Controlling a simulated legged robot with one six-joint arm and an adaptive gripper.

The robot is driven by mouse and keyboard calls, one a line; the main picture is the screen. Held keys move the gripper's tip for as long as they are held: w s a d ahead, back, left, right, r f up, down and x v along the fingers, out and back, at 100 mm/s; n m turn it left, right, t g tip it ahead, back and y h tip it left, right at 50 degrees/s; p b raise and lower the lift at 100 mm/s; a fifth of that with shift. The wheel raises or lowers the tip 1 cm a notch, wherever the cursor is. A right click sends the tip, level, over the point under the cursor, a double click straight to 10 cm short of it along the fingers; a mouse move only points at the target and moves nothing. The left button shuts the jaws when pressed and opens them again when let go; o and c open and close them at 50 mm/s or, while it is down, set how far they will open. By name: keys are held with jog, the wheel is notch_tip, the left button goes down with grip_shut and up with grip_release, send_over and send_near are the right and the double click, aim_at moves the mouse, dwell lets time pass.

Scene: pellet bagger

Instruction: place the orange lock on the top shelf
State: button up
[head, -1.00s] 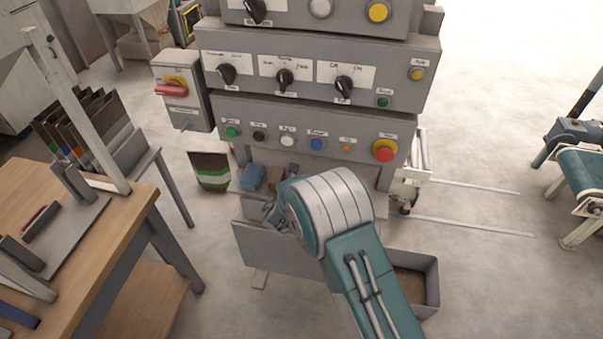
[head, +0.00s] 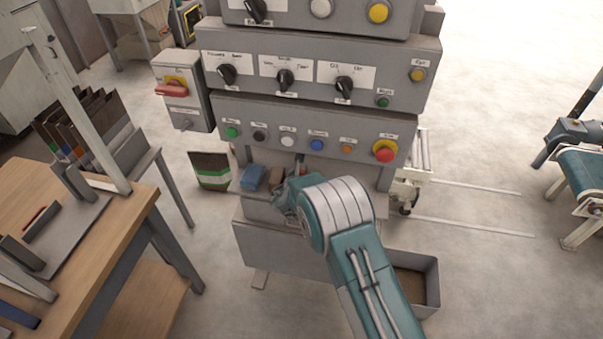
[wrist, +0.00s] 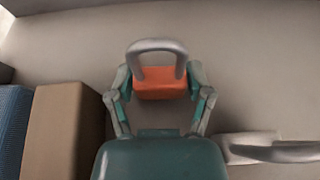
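The orange lock (wrist: 162,84) has a thick grey shackle. In the wrist view it is upright between the two fingers of my gripper (wrist: 160,88), which press close to both its sides. In the head view only a small red-orange bit of the lock (head: 302,169) shows above my gripper (head: 291,196); the wrist hides the rest. Both are at the open bay below the lowest button panel. I cannot tell whether the lock's underside touches a surface. No top shelf can be made out clearly.
A blue item (head: 252,177) and a brown box (wrist: 63,132) lie to the left of my gripper. A grey curved handle (wrist: 275,153) is at the right in the wrist view. The button panel (head: 270,135) overhangs the bay. A wooden bench (head: 130,215) stands at the left.

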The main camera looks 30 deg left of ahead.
jog(key=shift+r, duration=0.1)
jog(key=v, duration=1.2)
jog(key=shift+s, duration=0.1)
dwell(0.3)
